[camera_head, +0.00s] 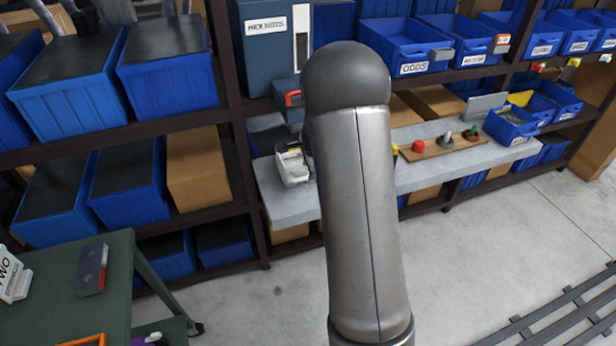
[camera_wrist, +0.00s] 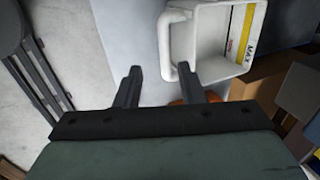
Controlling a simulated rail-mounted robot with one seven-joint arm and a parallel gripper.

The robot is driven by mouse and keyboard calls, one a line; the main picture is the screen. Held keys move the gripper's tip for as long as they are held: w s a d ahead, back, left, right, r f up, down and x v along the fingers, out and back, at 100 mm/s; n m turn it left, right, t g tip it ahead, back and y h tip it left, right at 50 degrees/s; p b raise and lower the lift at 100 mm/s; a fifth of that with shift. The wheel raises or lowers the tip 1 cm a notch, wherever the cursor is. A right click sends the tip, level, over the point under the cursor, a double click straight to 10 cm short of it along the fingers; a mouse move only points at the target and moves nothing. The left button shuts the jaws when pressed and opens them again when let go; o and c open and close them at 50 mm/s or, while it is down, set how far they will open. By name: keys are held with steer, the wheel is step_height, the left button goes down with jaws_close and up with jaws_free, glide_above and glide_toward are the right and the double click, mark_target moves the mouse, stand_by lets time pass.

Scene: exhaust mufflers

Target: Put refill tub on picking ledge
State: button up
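The white refill tub (camera_head: 293,165), with a yellow label, is at the left end of the pale grey ledge (camera_head: 440,166). In the wrist view the tub (camera_wrist: 213,48) shows its handle, open top and MAX marking, and appears to rest on the ledge (camera_wrist: 110,45). My gripper (camera_wrist: 158,70) is open. Its fingertips are apart, with the lower end of the tub's handle between them, closer to the right finger. I cannot tell whether that finger touches it. In the head view my arm hides the gripper and part of the ledge.
A wooden board (camera_head: 442,146) with several coloured knobs lies on the ledge to the right. A tall blue HEX bin (camera_head: 270,45) stands behind the tub. Blue bins (camera_head: 410,45) fill the shelves. A green table (camera_head: 100,270) stands at lower left.

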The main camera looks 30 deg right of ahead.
steer(key=s+a+r+n+g+y, duration=0.1)
steer(key=s+a+r+n, duration=0.8)
steer(key=s+a+r, duration=0.4)
steer(key=s+a+f+n+g, duration=0.1)
steer(key=s+n, duration=0.4)
steer(key=s, duration=0.5)
steer(key=s+a+f+n+g, duration=0.1)
steer(key=s+a+n, duration=0.2)
steer(key=s, duration=0.6)
steer(key=n, duration=0.2)
steer(key=shift+s+a+n, duration=0.2)
steer(key=shift+s+n, duration=0.1)
steer(key=shift+s, duration=0.05)
